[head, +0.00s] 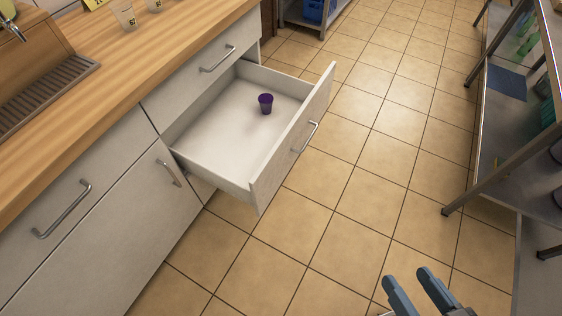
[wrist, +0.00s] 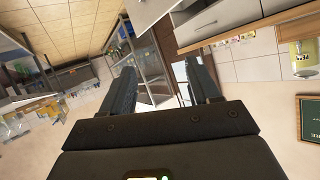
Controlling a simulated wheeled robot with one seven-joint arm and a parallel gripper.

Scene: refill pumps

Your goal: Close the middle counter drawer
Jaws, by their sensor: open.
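The middle counter drawer (head: 222,146) is pulled well out from the counter in the head view. It is a white box with a pale front panel (head: 293,137) and a metal bar handle (head: 305,137). A small dark purple cup (head: 265,104) stands upright inside it. My gripper (head: 410,275) is open and empty at the bottom right of the head view, over the floor, to the right of and apart from the drawer. Its two fingers also show spread apart in the wrist view (wrist: 158,90).
The wooden counter top (head: 115,60) holds cups (head: 124,14) and a tap with a drip tray (head: 45,95). A closed drawer front (head: 200,75) sits above the open drawer. A metal shelf unit (head: 500,120) stands at the right. The tiled floor (head: 345,200) between is clear.

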